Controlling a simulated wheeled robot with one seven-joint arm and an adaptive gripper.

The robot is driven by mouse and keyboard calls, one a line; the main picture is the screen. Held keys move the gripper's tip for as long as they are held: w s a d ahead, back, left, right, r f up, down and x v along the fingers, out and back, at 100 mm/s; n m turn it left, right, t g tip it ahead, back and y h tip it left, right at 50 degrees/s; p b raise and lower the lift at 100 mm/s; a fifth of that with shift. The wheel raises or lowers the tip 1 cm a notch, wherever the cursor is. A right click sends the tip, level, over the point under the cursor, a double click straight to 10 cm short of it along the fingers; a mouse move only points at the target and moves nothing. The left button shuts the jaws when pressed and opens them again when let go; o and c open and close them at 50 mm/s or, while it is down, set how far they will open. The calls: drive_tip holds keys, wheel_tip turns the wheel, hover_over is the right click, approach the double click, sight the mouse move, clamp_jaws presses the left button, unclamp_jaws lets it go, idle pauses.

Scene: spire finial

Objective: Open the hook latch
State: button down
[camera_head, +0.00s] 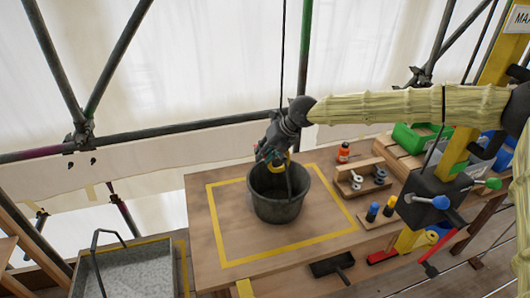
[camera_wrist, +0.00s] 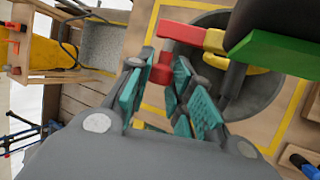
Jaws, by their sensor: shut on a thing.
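A yellow hook (camera_head: 282,162) hangs from a dark line over the black bucket (camera_head: 276,208) and is partly covered by my gripper (camera_head: 268,152). In the wrist view, the yellow hook (camera_wrist: 214,40) shows beside a red latch arm (camera_wrist: 183,32), with a red end piece (camera_wrist: 162,74) between the teal pads of my gripper (camera_wrist: 165,78). The gripper is shut on this red latch piece. How far the latch stands from the hook's tip is hard to tell. A dark block with a green band (camera_wrist: 280,50) covers part of the hook.
The bucket stands on a wooden platform (camera_head: 215,262) inside a yellow outline. To its right are a wooden holder with shackles (camera_head: 360,182), an orange bottle (camera_head: 343,152) and blue and yellow bottles (camera_head: 380,210). A grey trough (camera_head: 125,270) stands at left. Scaffold tubes run behind.

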drive_tip(key=shift+s+f, duration=0.1)
drive_tip(key=c, duration=1.3)
unclamp_jaws()
drive_tip(key=shift+o, duration=0.2)
drive_tip(key=v, duration=1.2)
